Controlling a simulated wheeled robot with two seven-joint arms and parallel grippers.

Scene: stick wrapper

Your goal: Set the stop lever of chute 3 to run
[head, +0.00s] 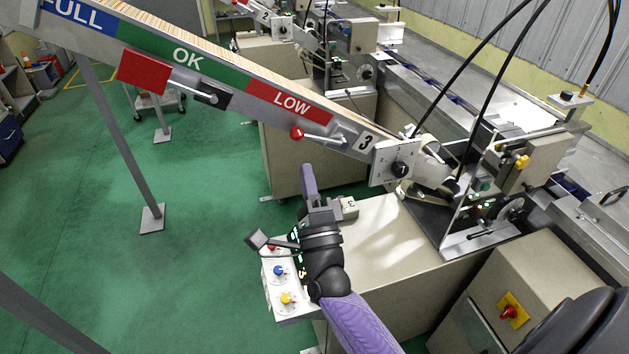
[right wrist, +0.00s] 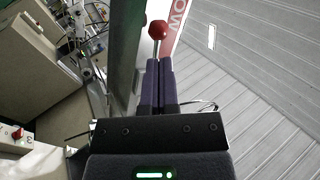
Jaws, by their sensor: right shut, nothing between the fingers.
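The chute marked 3 (head: 366,142) slopes down from upper left in the head view, with FULL, OK and LOW bands. Its stop lever, with a red ball knob (head: 297,132) and thin metal rod, lies along the chute side below LOW, knob toward the upper left. No run or stop marking is legible. My right gripper (head: 307,168) is shut and empty, pointing up just below the knob in the picture. In the right wrist view the red knob (right wrist: 157,30) and its rod show just beyond the shut fingertips (right wrist: 159,62); contact cannot be told. My left gripper is out of view.
A dial plate (head: 398,170) sits at the chute's lower end, by the machine (head: 490,190). A cabinet top (head: 385,235) lies under my right arm, with a button panel (head: 280,290) beside the wrist. Green floor (head: 200,260) is open at left; a chute leg (head: 120,140) stands there.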

